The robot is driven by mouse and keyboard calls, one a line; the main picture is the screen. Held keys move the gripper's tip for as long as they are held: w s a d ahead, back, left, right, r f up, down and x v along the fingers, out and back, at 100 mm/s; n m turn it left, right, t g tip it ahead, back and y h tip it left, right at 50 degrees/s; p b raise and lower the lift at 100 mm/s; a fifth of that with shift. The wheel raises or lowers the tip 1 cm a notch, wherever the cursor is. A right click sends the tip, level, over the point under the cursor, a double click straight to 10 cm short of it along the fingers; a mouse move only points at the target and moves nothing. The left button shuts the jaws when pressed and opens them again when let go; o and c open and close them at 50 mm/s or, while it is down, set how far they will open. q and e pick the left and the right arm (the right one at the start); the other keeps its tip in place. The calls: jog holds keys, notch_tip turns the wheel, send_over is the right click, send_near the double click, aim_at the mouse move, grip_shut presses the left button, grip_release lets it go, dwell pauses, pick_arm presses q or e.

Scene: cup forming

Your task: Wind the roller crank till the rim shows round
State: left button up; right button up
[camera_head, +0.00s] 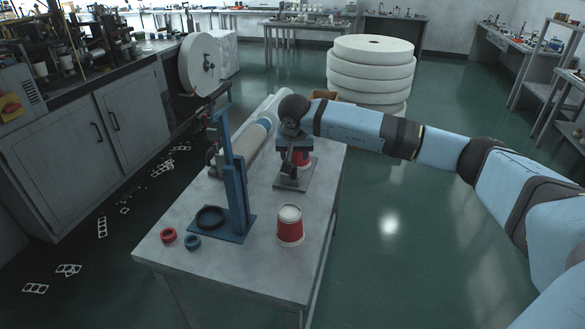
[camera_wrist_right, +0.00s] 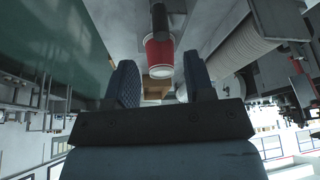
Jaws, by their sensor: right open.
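My right gripper (camera_head: 294,148) hangs over the small grey fixture (camera_head: 291,182) on the bench and partly hides it. In the right wrist view its two dark fingers stand apart, with nothing between their pads. A red cup with a pale end (camera_wrist_right: 158,58) lies beyond the fingertips and meets a dark cylindrical part (camera_wrist_right: 161,22). In the head view a bit of this red cup (camera_head: 303,161) shows behind the gripper. I cannot clearly make out the crank or the state of the rim. My left gripper is not in view.
A second red-and-white cup (camera_head: 290,226) stands near the bench's front right. A blue stand (camera_head: 238,180) with a lever rises at the left, a black ring (camera_head: 210,218) at its base. A red ring (camera_head: 168,235) and a blue ring (camera_head: 192,242) lie at the front left.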

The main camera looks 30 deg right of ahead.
aim_at(293, 170)
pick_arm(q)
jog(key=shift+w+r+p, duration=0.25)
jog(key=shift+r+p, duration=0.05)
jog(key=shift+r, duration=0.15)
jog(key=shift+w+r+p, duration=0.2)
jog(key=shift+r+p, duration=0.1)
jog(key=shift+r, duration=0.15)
pick_arm(e)
jog(key=x, duration=1)
jog(key=shift+a, duration=0.1)
jog(key=shift+c, duration=0.5)
grip_shut()
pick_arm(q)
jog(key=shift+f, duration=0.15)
